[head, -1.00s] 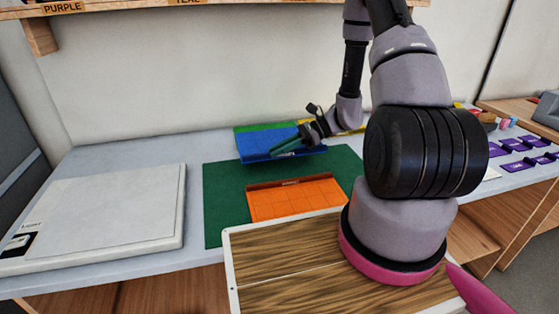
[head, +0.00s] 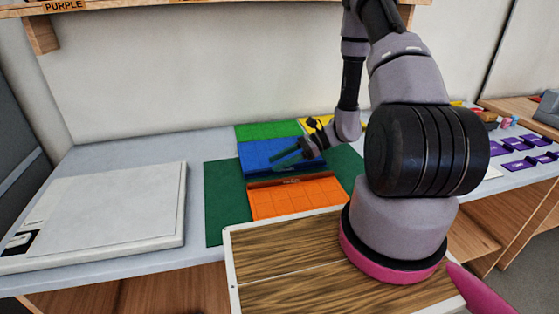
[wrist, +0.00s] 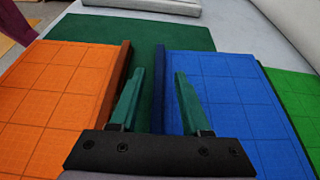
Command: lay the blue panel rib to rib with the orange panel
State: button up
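The orange panel (head: 297,199) lies flat on the dark green mat (head: 222,205), its raised rib along the edge facing the blue panel. The blue panel (head: 262,156) lies behind it, its rib along the edge facing the orange one. In the wrist view the orange rib (wrist: 121,75) and the blue rib (wrist: 160,80) run about parallel, with a strip of mat between them. My gripper (wrist: 158,85) is open over the blue rib: one finger is above the gap, the other above the blue panel. Space shows on both sides of the rib.
A green panel (head: 266,131) lies just behind the blue one, and a yellow panel (head: 312,124) shows behind my arm. A pale flat box (head: 110,215) stands left of the mat. Purple pieces (head: 518,165) lie at the right. A wood-topped surface (head: 280,245) is in front.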

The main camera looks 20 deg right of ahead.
jog(key=shift+r, duration=0.6)
jog(key=v, duration=1.2)
jog(key=shift+r, duration=0.3)
jog(key=s+a+r+n+t+h, duration=0.1)
jog(key=s+r+n+t+h, duration=0.1)
jog(key=r, duration=0.9)
jog(key=s+a+r+n+t+h, duration=0.2)
jog(key=s+r+n+h, duration=0.3)
jog(key=r, duration=0.6)
jog(key=s+a+r+n+t+h, duration=0.2)
jog(key=s+r+n, duration=0.4)
jog(key=r, duration=0.5)
jog(key=shift+s+r+n+t+h, duration=0.2)
jog(key=shift+s+n+t+h, duration=0.25)
jog(key=shift+s+h, duration=0.65)
jog(key=shift+w+a, duration=0.1)
jog(key=shift+w, duration=0.05)
